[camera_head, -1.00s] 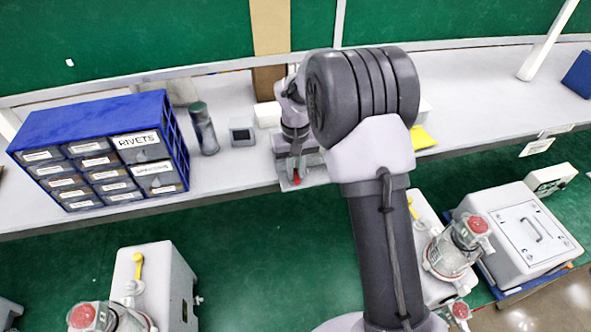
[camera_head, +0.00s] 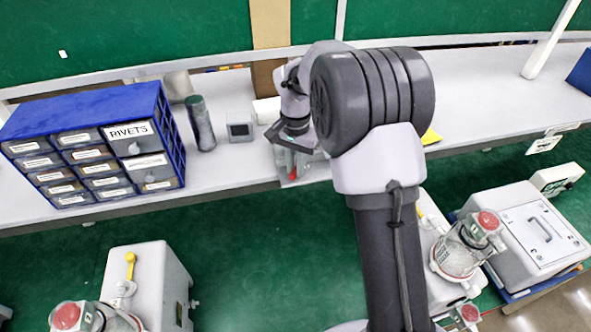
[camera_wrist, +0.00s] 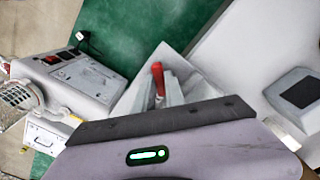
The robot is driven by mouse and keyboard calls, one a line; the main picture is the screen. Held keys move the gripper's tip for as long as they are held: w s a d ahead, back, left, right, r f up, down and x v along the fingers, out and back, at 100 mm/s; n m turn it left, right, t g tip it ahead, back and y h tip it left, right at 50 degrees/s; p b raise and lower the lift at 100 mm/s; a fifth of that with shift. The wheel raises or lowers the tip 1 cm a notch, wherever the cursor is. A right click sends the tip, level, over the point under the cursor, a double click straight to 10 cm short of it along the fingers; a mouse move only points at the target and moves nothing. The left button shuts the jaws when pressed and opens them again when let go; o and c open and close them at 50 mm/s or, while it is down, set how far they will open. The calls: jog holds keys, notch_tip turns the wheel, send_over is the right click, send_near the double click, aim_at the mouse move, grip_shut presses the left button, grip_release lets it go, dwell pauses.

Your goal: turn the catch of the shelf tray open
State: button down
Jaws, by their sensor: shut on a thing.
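The shelf tray (camera_head: 311,173) is a small grey tray at the front edge of the shelf, partly hidden behind my arm. Its red catch (camera_head: 293,173) shows below my gripper (camera_head: 291,157). In the wrist view the red catch (camera_wrist: 157,76) stands up between the grey fingers of my gripper (camera_wrist: 168,88), which is shut on it. The pale tray surface (camera_wrist: 138,96) lies around the fingers. How far the catch is turned is hard to tell.
A small grey box with a dark face (camera_head: 240,126) and a dark cylinder (camera_head: 201,124) stand left of the tray. A blue drawer cabinet (camera_head: 95,150) is further left. Canister pumps (camera_head: 462,245) stand below the shelf. The shelf (camera_head: 480,105) to the right is mostly clear.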

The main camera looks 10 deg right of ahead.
jog(key=m+b, duration=0.2)
jog(key=m, duration=0.3)
jog(key=shift+w+b, duration=0.1)
jog(key=shift+b, duration=0.25)
jog(key=shift+m+b, duration=0.95)
jog(key=shift+m, duration=1.45)
jog(key=c, duration=1.4)
grip_release()
jog(key=shift+d, duration=0.1)
